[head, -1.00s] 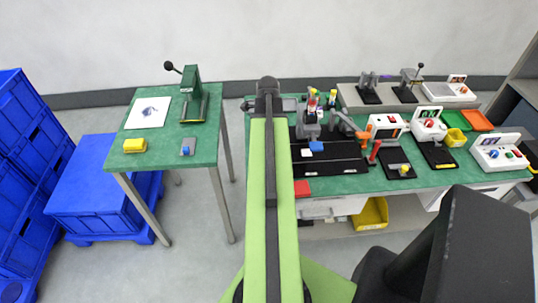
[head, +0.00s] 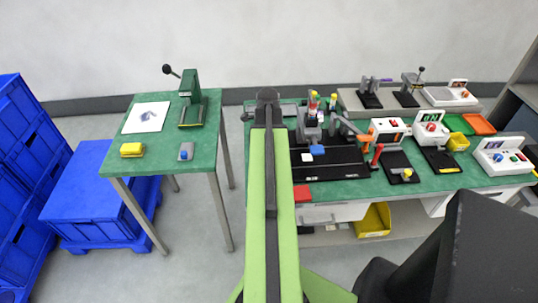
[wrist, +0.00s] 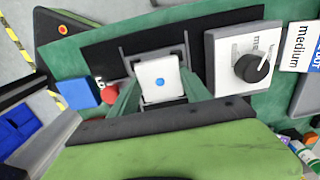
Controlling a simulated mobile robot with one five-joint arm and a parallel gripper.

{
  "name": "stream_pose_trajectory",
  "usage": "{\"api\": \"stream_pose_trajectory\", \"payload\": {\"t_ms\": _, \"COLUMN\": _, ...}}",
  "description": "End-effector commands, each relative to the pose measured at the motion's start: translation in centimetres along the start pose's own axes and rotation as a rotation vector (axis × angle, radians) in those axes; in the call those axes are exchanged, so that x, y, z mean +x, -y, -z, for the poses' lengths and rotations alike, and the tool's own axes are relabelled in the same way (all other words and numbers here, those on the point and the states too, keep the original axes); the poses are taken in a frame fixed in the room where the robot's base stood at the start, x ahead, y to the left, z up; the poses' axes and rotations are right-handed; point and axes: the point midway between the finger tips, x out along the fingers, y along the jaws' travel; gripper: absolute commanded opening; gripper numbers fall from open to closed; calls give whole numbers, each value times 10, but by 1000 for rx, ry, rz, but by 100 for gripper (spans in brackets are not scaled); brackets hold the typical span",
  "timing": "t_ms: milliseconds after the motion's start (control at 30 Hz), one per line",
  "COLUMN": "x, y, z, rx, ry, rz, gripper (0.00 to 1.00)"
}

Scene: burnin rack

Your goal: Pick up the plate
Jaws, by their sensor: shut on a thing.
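In the wrist view a white square plate (wrist: 158,80) with a blue dot lies between the two green fingers of my gripper (wrist: 160,92). The gripper is shut on the plate. A grey frame (wrist: 128,55) shows around the plate, over a black strip. I cannot tell whether the plate is clear of that frame. In the head view my arm's far end hides the gripper, and I cannot make out the held plate there.
A blue block (wrist: 78,93) and a red knob (wrist: 109,94) are at left. In the head view a green side table (head: 163,170) with a press (head: 191,100) stands left; the bench at right is crowded.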

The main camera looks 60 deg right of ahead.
Motion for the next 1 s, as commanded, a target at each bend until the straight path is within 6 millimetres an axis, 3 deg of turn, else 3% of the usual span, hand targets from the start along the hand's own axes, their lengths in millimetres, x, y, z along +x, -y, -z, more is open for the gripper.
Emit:
{"api": "stream_pose_trajectory", "payload": {"t_ms": 267, "x": -11, "y": 0, "z": 0, "rx": 0, "ry": 0, "rz": 0, "gripper": 10}}
{"api": "stream_pose_trajectory", "payload": {"t_ms": 700, "x": -96, "y": 0, "z": 0, "rx": -1, "ry": 0, "rz": 0, "gripper": 10}}
{"api": "stream_pose_trajectory", "payload": {"t_ms": 1000, "x": -100, "y": 0, "z": -1, "rx": -2, "ry": 0, "rz": 0, "gripper": 10}}
